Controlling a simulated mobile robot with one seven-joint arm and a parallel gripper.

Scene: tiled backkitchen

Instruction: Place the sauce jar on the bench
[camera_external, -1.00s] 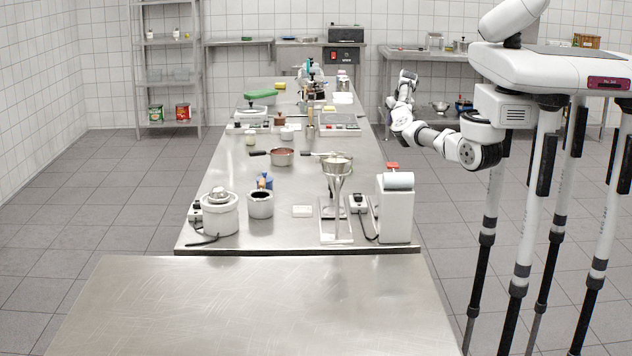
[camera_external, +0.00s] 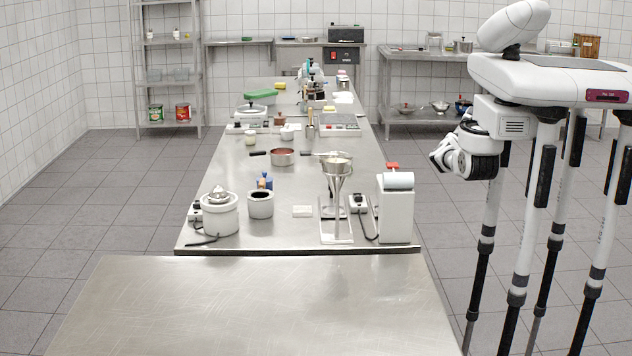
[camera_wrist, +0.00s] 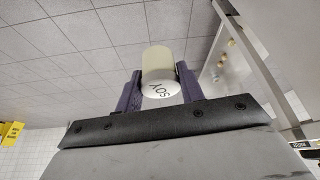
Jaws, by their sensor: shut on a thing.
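My gripper (camera_wrist: 158,80) is shut on a jar (camera_wrist: 158,62) in the wrist view. The jar has a pale yellowish body and a white end marked "SOY", with a dark finger on each side. In the external view my arm is folded near the right side, and neither the gripper nor the jar can be made out. A long steel bench (camera_external: 290,182) runs down the middle of the room, left of my arm. The frames do not tell which steel surface is meant as the bench.
A bare steel table (camera_external: 250,305) stands in front. Tiled floor is clear between the bench and me.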

